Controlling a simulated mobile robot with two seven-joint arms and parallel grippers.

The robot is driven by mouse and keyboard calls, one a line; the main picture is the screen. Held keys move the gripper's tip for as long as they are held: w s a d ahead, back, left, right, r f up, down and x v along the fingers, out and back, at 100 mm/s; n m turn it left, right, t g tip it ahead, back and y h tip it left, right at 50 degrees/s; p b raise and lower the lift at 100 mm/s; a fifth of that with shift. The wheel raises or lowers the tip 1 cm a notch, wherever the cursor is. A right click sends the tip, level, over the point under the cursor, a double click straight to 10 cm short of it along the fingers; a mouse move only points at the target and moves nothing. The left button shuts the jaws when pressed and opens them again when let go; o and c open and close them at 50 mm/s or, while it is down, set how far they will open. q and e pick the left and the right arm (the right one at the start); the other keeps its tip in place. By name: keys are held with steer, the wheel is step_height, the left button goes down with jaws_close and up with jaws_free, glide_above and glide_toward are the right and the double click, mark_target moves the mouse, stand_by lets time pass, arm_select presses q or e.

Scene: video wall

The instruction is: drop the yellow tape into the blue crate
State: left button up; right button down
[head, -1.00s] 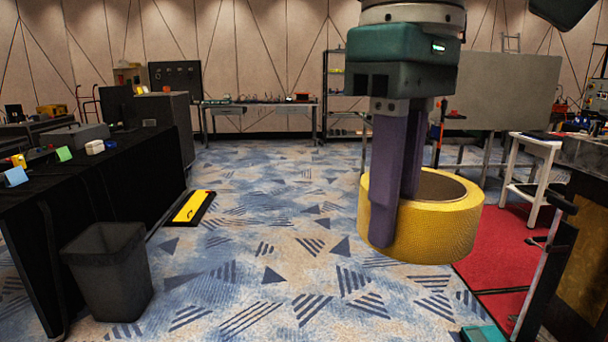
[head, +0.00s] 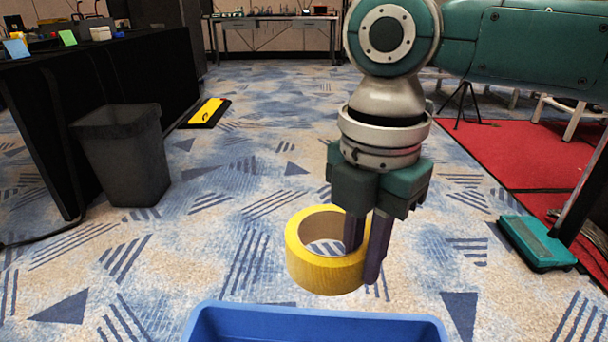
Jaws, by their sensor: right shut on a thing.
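The yellow tape (head: 318,272) is a thick ring, held in the air in the head view. My right gripper (head: 366,262) points down and is shut on the right side of the ring's wall, one finger inside the hole and one outside. The blue crate (head: 318,318) shows at the bottom edge of the view. Only its far rim and a strip of its inside are visible; the rest is cut off. The tape appears just above and beyond the far rim in the picture. My left gripper is not in view.
A dark waste bin (head: 124,155) stands by the black-draped table (head: 95,85) at left. A yellow and black floor piece (head: 207,112) lies behind it. A teal-footed stand (head: 538,243) is at right, near a red mat (head: 520,135). Patterned carpet between is clear.

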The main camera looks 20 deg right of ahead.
step_height(320, 180, down, 30)
steer(key=s+n+b, duration=0.2)
steer(key=n+b, duration=0.7)
steer(key=b, duration=1.1)
steer(key=shift+s+n+b, duration=0.3)
steer(key=shift+s, duration=0.05)
steer(key=shift+d, duration=0.1)
steer(key=c, duration=0.8)
jaws_free()
steer(key=shift+o, duration=0.2)
step_height(320, 180, up, 10)
steer(key=p, duration=0.7)
steer(key=shift+f, duration=0.1)
